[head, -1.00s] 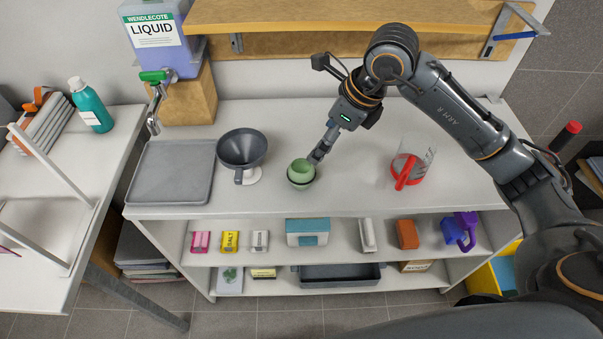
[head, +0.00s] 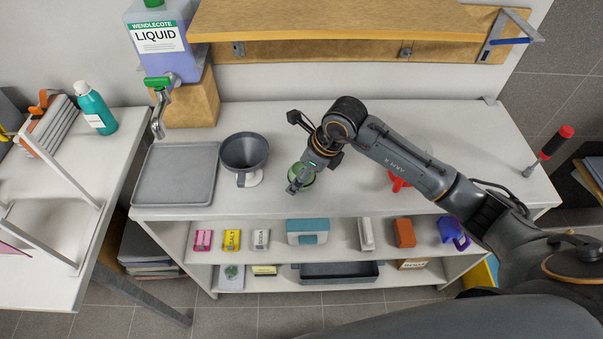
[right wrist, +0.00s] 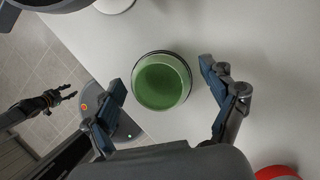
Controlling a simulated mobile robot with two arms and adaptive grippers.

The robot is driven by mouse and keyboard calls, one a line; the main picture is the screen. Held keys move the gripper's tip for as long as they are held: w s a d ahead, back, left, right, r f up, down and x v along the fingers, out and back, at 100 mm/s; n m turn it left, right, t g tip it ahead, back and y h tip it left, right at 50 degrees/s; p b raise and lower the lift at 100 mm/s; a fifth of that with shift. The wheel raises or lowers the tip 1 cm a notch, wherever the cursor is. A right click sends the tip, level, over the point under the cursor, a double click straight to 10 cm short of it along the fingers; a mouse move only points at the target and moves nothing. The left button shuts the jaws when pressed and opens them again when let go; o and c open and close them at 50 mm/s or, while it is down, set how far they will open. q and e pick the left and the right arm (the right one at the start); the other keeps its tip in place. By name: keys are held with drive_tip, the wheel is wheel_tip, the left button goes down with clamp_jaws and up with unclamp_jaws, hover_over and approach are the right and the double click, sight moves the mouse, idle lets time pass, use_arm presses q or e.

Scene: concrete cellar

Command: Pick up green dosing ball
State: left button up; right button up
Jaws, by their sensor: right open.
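The green dosing ball (head: 308,179) stands on the white worktop, partly hidden behind my right gripper (head: 298,187) in the head view. In the right wrist view the green dosing ball (right wrist: 162,84) is seen from above as a round green cup with a dark ring around it. My right gripper (right wrist: 163,78) is open, with one finger on each side of the ball in that view. The fingers look apart from it, and nothing is between them but the ball. My left gripper (right wrist: 66,94) shows small at the left of the wrist view; its opening is unclear.
A grey funnel (head: 244,150) and grey tray (head: 173,176) stand left of the ball. A red-handled jug (head: 397,184) is right of it, mostly behind my arm. A liquid dispenser (head: 158,45) stands at back left. A wooden shelf (head: 330,20) overhangs the rear.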

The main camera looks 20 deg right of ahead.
drive_tip(key=c, duration=1.1)
